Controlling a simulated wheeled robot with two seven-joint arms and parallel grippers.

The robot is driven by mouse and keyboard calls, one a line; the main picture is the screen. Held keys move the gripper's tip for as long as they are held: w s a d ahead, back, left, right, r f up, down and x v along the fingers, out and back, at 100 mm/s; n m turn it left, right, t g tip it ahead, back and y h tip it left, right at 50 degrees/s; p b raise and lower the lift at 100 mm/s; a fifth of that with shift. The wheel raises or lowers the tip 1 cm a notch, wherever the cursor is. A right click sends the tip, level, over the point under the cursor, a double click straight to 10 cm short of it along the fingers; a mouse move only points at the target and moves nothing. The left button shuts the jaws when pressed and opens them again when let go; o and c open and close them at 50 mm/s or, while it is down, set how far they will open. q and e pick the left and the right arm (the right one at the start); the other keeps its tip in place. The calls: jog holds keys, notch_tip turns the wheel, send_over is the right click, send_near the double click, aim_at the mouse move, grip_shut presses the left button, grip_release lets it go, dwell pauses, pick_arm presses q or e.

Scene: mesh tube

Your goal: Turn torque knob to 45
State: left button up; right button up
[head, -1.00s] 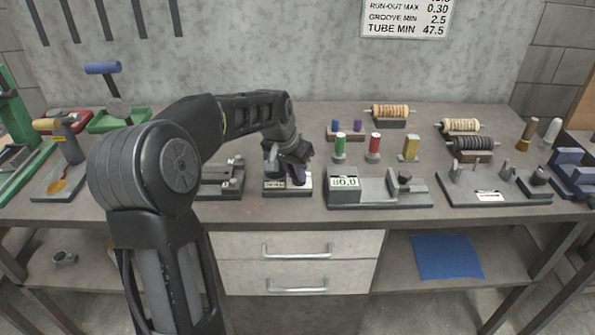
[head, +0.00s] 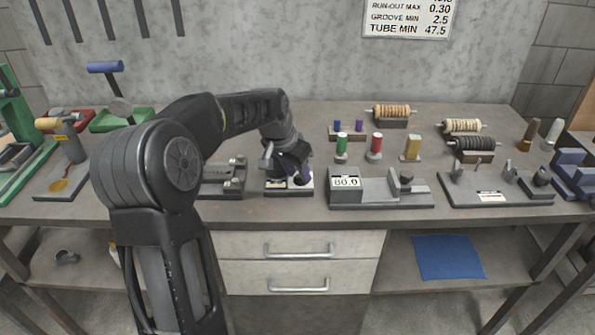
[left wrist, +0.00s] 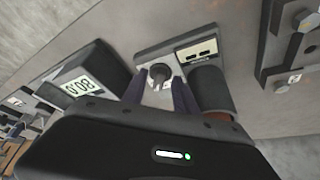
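The torque knob (left wrist: 160,76) is dark and sits on a pale round dial on a small grey base plate (left wrist: 152,50) in the left wrist view. In the head view my gripper hides most of it, and the base plate (head: 276,190) shows below. My left gripper (head: 301,176) is over that plate. In the left wrist view the fingers of my left gripper (left wrist: 160,84) are apart, one on each side of the knob, with pale dial visible between. Whether they touch it is unclear. The knob's setting is not readable. My right gripper is not in view.
A grey cylinder (left wrist: 210,88) stands close beside the knob. Several small coloured cylinders (head: 341,147) stand behind to the right.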

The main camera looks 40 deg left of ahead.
pick_arm(q)
jog(key=v, duration=0.7)
jog(key=shift+s+r, duration=0.2)
jog(key=shift+r, duration=0.15)
